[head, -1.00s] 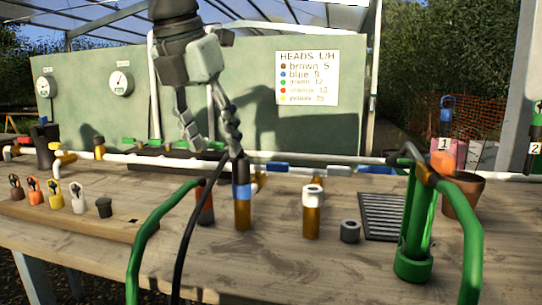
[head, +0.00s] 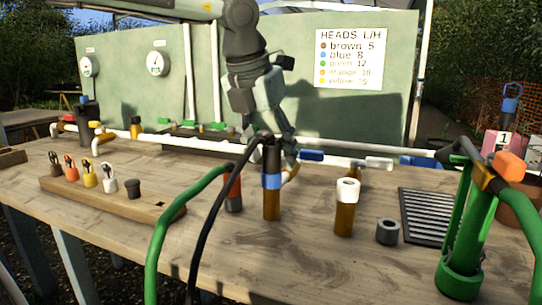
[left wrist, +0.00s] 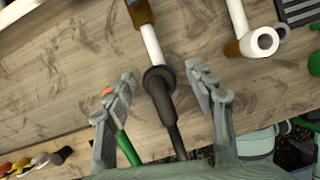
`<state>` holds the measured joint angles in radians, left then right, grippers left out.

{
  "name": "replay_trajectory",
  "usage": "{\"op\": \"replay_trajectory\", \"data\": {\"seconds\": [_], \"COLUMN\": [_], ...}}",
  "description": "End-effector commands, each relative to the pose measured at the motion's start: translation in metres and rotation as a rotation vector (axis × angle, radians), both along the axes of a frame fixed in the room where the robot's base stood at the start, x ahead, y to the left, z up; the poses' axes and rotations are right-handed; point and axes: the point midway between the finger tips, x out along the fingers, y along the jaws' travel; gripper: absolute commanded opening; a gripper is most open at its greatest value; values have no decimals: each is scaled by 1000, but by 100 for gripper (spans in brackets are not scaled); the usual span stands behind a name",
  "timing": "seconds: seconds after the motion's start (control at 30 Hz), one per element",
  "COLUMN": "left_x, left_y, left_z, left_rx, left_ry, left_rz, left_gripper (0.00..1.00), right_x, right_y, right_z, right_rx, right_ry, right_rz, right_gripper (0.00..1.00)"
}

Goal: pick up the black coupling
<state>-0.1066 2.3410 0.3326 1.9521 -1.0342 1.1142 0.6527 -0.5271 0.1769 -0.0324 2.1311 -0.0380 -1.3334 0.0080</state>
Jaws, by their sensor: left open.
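The black coupling (head: 271,154) is the dark upper end of an upright brown tube with a blue band (head: 272,181). A black hose (head: 216,205) runs from its top toward the front of the bench. My left gripper (head: 284,150) is open and empty, beside and partly behind the coupling. In the left wrist view the coupling (left wrist: 160,84) lies between the two spread fingers (left wrist: 160,75), apart from both. I cannot tell the height of the fingertips along it. My right gripper is not in view.
A green hose (head: 160,235) and a red-topped piece (head: 233,190) stand close left. A white-topped tube (head: 345,205), a grey ring (head: 388,231) and a green stand (head: 462,272) are to the right. A wooden rack (head: 110,200) holds small coloured heads. A white pipe runs behind.

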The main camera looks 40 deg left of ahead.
Motion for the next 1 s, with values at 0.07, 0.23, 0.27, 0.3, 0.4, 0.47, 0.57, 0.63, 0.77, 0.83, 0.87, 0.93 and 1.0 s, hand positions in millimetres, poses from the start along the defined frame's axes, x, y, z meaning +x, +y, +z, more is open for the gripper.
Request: {"op": "replay_trajectory", "data": {"seconds": [0.07,0.23,0.27,0.3,0.4,0.47,0.57,0.63,0.77,0.83,0.87,0.93,1.0], "left_x": [0,0,0,0,0,0,0,0,0,0,0,0,1], "left_y": [0,0,0,0,0,0,0,0,0,0,0,0,0], "left_z": [0,0,0,0,1,1,1,1,1,2,2,6,11], "left_rx": [0,0,0,0,0,0,0,0,0,0,0,0,0], "left_ry": [0,0,0,0,-1,-1,-1,-1,-1,-2,-2,-3,-4], "left_rz": [0,0,0,0,0,0,0,0,0,0,0,1,1], "left_gripper": [55,45,41,36,24,16,4,1,1,1,1,1,1], "right_x": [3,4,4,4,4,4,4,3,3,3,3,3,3], "right_y": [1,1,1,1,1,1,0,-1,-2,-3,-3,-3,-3], "right_z": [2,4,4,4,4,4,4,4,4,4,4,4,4], "right_rx": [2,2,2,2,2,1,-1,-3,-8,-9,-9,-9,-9], "right_ry": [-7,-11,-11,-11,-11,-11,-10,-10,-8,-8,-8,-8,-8], "right_rz": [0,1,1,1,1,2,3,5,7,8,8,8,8], "right_gripper": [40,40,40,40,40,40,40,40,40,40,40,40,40]}}
